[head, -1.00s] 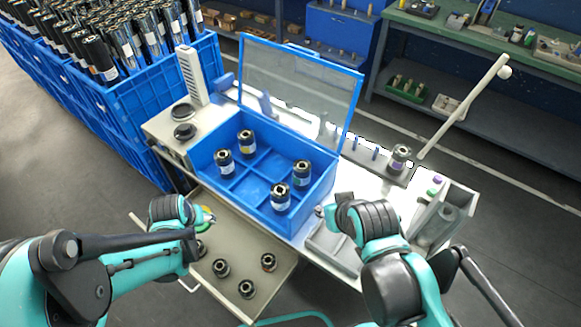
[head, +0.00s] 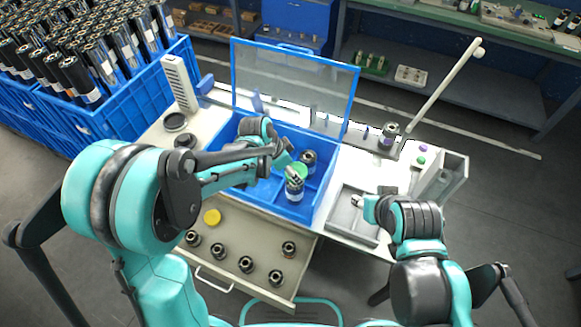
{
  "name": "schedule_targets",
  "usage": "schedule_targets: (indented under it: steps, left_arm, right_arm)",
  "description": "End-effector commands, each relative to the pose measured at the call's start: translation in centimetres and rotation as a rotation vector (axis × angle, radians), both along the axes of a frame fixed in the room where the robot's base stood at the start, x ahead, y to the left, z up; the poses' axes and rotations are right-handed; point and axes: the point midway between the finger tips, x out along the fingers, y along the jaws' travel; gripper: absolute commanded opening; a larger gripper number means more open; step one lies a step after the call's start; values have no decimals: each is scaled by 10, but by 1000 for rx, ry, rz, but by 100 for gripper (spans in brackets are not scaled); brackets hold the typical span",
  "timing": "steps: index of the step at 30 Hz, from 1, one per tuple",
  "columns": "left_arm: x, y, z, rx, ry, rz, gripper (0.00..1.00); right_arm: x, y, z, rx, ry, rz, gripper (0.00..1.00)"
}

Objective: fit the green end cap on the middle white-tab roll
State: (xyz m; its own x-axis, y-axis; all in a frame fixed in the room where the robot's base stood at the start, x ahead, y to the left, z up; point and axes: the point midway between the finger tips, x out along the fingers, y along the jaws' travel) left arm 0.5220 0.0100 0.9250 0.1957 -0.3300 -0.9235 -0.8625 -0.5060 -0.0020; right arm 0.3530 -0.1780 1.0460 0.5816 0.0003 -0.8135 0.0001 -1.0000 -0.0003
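The green end cap (head: 300,169) is at my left gripper's fingertips (head: 292,172), over the front right part of the blue bin. The fingers appear closed on its edge. Just below it stands an upright black roll with a white label (head: 294,190); I cannot tell whether the cap touches it. Another roll (head: 308,158) stands right behind. My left forearm hides the left part of the bin and any rolls there. My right gripper (head: 358,201) is by the grey tray on the right, its finger opening unclear.
The bin's clear lid (head: 295,85) stands open behind. A single roll (head: 388,134) stands on the fixture at right. Blue crates of tall rolls (head: 130,115) fill the left.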

Motion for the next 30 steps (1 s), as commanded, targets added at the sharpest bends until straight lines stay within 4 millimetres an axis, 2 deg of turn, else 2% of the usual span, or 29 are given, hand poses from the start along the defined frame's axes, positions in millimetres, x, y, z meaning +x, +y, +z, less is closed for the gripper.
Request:
schedule_targets:
  steps: [13,30]
  left_arm:
    - [0,1,-47,1,0,4,48]
    - [0,1,-51,1,0,4,48]
  right_arm:
    - [0,0,-36,0,0,0,40]
    - [0,0,-38,0,0,0,40]
